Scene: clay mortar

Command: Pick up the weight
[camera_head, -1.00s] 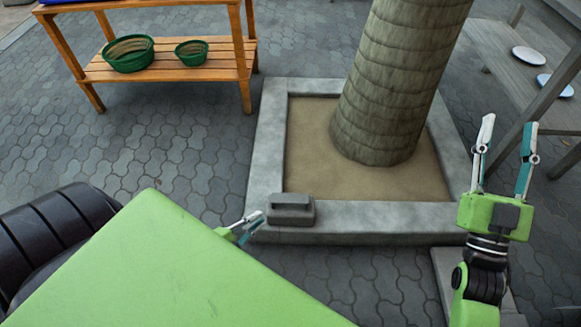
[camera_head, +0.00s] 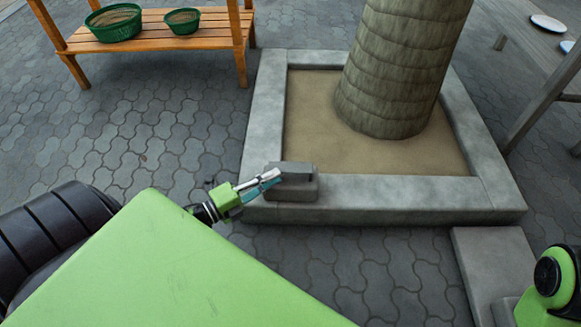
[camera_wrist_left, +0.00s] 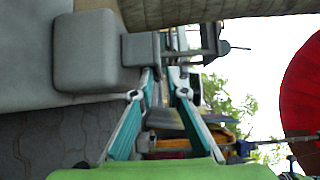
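The weight (camera_head: 292,187) is a grey block with a raised handle. It sits on the near left corner of the stone planter rim (camera_head: 400,198). My left gripper (camera_head: 275,176) is at the left side of its handle. In the left wrist view the weight (camera_wrist_left: 85,50) fills the upper left, with its handle (camera_wrist_left: 138,48) pointing right. The fingertips (camera_wrist_left: 163,75) are close together but a narrow gap shows between them. The left fingertip overlaps the handle's end; I cannot tell if it touches. My right gripper is out of view.
A thick tree trunk (camera_head: 400,70) rises from the sandy bed inside the planter. A wooden shelf (camera_head: 160,45) with green baskets stands at the back left. A grey table (camera_head: 545,60) with plates is at the right. Paving at the left is clear.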

